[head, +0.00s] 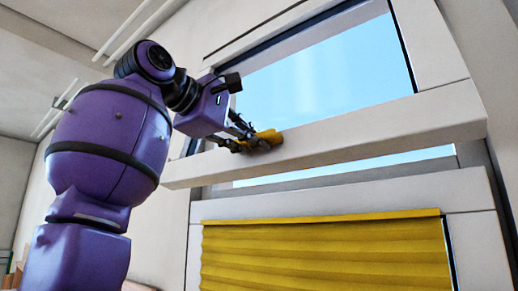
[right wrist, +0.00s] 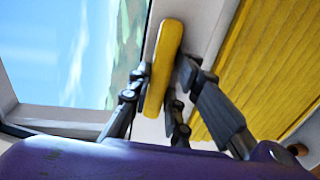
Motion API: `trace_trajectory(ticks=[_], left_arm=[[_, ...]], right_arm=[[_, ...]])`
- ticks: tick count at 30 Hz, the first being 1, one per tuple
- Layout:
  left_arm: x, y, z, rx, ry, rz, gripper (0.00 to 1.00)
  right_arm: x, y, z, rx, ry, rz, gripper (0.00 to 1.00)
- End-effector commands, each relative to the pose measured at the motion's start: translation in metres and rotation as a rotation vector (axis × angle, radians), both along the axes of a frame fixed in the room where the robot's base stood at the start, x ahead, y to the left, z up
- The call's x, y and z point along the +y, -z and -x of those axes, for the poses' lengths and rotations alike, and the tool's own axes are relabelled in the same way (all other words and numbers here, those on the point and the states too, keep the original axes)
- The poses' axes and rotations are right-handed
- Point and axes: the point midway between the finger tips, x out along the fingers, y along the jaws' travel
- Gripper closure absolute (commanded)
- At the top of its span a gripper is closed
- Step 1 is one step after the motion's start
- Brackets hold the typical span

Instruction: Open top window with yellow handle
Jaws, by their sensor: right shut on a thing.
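The top window (head: 330,145) has a white frame and a pane showing blue sky. Its lower rail stands out from the wall, and a strip of sky shows beneath it, so the window is tilted partly open. The yellow handle (head: 268,138) sits on that rail. My right gripper (head: 248,142) is shut on the handle. In the right wrist view the yellow handle (right wrist: 162,65) lies between the dark fingers of my gripper (right wrist: 158,88), which are on both sides of it. My left gripper is not in view.
A yellow pleated blind (head: 320,255) covers the lower window below the rail; it also shows at the right in the right wrist view (right wrist: 262,60). Bare wall lies left of the window.

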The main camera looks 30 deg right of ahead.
Motion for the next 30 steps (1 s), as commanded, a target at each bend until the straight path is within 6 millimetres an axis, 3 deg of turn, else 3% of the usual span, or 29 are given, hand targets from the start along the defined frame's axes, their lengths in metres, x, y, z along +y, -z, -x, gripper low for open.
trace_trajectory(ticks=[1,6,18,19,22,30], left_arm=[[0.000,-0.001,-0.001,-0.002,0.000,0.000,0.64],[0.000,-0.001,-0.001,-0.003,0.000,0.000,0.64],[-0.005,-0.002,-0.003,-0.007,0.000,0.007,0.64],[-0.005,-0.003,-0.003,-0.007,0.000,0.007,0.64],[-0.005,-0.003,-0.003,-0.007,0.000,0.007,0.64],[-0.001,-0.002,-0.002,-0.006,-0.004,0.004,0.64]], right_arm=[[0.016,-0.012,0.007,-0.007,-0.006,0.014,1.00],[0.044,-0.025,0.021,-0.010,-0.006,0.020,1.00],[0.051,-0.032,0.026,-0.015,-0.004,0.023,1.00],[0.051,-0.032,0.027,-0.015,-0.004,0.023,0.77],[0.051,-0.032,0.027,-0.016,-0.004,0.021,0.64],[0.050,-0.028,0.024,-0.010,-0.004,0.015,0.64]])
